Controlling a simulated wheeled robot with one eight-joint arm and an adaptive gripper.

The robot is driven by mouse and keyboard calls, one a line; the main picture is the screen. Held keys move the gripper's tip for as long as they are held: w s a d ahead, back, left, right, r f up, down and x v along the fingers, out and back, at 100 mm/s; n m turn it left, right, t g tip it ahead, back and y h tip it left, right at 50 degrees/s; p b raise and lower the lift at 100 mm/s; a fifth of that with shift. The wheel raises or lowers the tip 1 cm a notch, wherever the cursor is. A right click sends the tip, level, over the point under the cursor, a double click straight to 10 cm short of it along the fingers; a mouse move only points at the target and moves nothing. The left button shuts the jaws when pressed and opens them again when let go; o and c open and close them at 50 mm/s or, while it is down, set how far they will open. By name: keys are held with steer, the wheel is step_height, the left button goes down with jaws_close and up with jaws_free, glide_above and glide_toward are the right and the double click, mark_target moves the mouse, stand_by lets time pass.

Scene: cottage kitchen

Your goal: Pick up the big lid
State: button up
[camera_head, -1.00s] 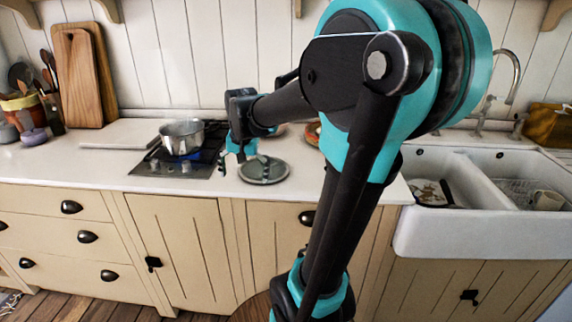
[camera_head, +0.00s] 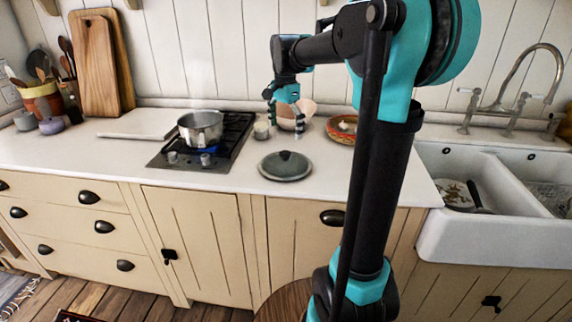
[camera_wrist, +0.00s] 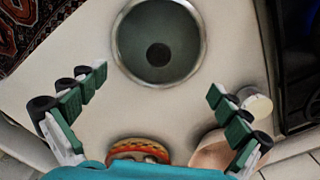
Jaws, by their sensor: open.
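The big lid (camera_head: 285,171) is a round grey-green lid with a dark knob and a pale rim. It lies flat on the white counter, right of the stove. In the wrist view the lid (camera_wrist: 160,62) shows from above at the top middle, with its knob near its centre. My gripper (camera_head: 286,108) hangs above the counter behind the lid, pointing down. In the wrist view my gripper (camera_wrist: 158,90) has its green-padded fingers spread wide and empty. The lid lies beyond the fingertips and apart from them.
A pot (camera_head: 201,128) stands on the stove (camera_head: 225,140) at left. A small pale cup (camera_head: 261,130), a pinkish bowl (camera_head: 294,117) and an orange-rimmed plate (camera_head: 342,130) stand close to my gripper. The counter in front of the lid is clear. The sink (camera_head: 470,240) is at right.

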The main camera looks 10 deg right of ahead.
mark_target(285, 152)
steer(key=f, duration=0.9)
steer(key=shift+s+a, duration=0.1)
steer(key=shift+s, duration=0.1)
steer(key=shift+c, duration=0.6)
steer(key=c, duration=1.7)
